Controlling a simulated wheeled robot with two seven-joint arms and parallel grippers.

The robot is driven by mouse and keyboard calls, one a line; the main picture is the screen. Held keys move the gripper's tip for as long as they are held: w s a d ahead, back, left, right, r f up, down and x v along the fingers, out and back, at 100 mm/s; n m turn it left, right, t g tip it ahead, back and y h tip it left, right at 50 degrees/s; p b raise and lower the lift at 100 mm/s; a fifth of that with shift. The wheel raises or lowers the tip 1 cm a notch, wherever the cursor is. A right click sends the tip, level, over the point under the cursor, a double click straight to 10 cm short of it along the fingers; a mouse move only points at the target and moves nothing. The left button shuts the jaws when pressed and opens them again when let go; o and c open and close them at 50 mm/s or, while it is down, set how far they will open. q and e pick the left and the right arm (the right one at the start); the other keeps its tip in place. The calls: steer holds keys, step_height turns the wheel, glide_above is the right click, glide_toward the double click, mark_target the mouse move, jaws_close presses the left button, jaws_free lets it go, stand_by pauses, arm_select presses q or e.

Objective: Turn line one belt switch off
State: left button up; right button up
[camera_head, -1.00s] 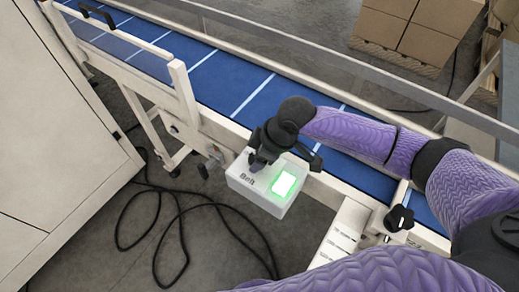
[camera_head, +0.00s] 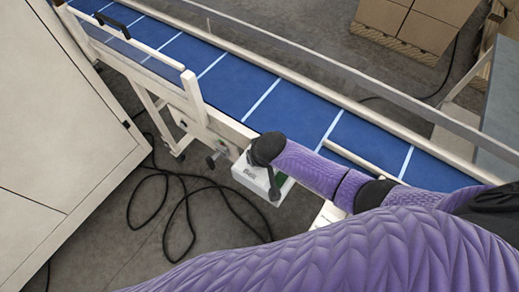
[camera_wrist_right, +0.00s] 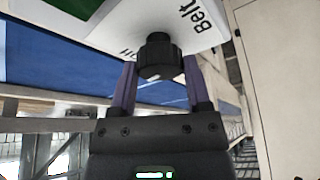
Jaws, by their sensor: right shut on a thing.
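The white switch box (camera_head: 247,178) marked "Belt" is fixed at the near side of the conveyor, in the middle of the head view. It also fills the top of the right wrist view (camera_wrist_right: 207,35). Its black rotary knob (camera_wrist_right: 158,52) sits between the fingers of my right gripper (camera_wrist_right: 160,70), which is shut on it. In the head view my right gripper (camera_head: 270,180) covers the knob and part of the box. The green panel (camera_head: 288,187) is mostly hidden there and looks dark, unlit green in the wrist view (camera_wrist_right: 55,5). My left gripper is out of view.
The blue conveyor belt (camera_head: 285,105) with white lines runs diagonally behind the box. A pale cabinet (camera_head: 60,130) stands at left. Black cable (camera_head: 190,205) loops over the floor. Cartons (camera_head: 410,25) stand at the top right.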

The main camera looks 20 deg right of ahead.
steer(key=shift+m+h+p, duration=0.4)
steer(key=shift+m+p, duration=0.1)
steer(key=shift+m, duration=0.6)
steer(key=o, duration=1.3)
steer(key=p+v, duration=0.3)
steer(key=v, duration=0.7)
steer(key=shift+a+p, duration=0.2)
steer(key=shift+p, duration=0.1)
